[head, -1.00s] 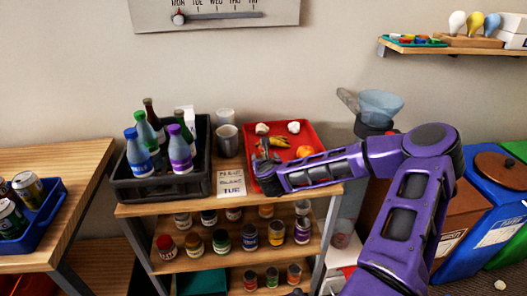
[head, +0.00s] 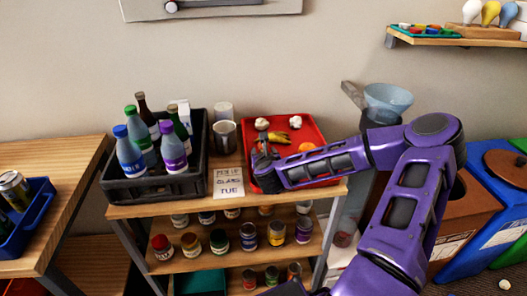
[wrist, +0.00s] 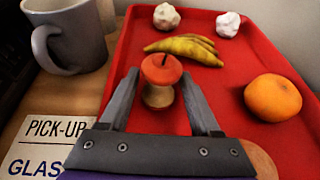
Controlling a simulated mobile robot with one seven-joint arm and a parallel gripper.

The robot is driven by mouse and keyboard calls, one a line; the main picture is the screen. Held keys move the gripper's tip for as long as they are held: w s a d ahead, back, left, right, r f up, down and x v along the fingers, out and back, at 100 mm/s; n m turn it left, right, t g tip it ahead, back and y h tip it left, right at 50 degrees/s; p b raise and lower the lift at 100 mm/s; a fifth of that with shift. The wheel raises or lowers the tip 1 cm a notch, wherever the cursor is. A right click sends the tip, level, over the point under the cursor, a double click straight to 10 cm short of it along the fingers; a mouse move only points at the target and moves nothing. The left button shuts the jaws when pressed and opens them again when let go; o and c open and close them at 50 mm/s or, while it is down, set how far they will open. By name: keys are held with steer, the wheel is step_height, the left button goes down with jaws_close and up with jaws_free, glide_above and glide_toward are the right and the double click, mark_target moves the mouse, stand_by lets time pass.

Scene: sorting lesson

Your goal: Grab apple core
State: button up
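The apple core (wrist: 158,95) stands on the red tray (wrist: 290,145), with a red top and a pale, narrow middle. My gripper (wrist: 160,76) is open, with one grey finger on each side of the core. Gaps show between the fingers and the core. In the head view my gripper (head: 262,148) is low over the left part of the red tray (head: 318,133); I cannot make out the core clearly there.
Yellow bananas (wrist: 188,48) lie just behind the core, an orange (wrist: 272,97) to its right, and two crumpled white balls farther back. A grey mug (wrist: 68,38) and a pick-up card (wrist: 45,132) are left of the tray. A bottle crate (head: 112,190) stands farther left.

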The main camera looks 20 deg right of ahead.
jaws_close()
steer(key=shift+r, duration=0.1)
